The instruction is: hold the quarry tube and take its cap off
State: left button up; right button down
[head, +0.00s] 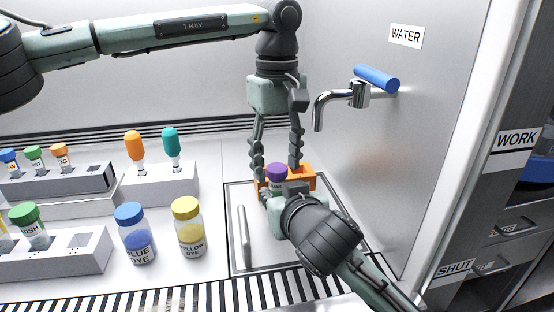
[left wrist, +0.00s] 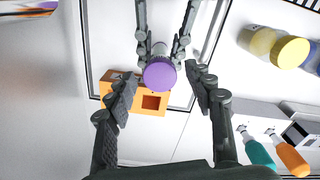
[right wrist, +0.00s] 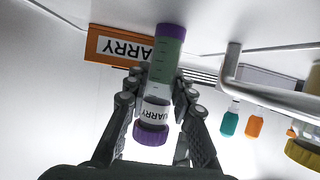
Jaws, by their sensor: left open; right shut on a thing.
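The quarry tube (right wrist: 167,70) is a clear tube with green contents, a QUARRY label and purple at both ends. My right gripper (right wrist: 160,86) is shut on it; the label appears upside down in the right wrist view. Its purple cap (head: 277,171) faces up in the head view and is on the tube. My left gripper (head: 277,162) is open just above the cap, pointing down. In the left wrist view, the cap (left wrist: 160,75) lies between its spread fingers, with gaps on both sides. The tube's lower part is hidden in the head view.
An orange QUARRY holder (head: 306,180) with a square hole stands behind the tube. A tap (head: 335,97) with a blue handle is on the wall at right. Blue dye (head: 137,236) and yellow dye (head: 188,230) bottles and racks of vials stand at left.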

pick_arm(q)
notch_tip(320, 180, up, 8)
jog(key=shift+f, duration=0.2)
jog(key=shift+c, duration=0.3)
jog(key=shift+f, duration=3.85)
jog(key=shift+c, duration=0.3)
jog(key=c, duration=1)
jog(key=o, duration=1.1)
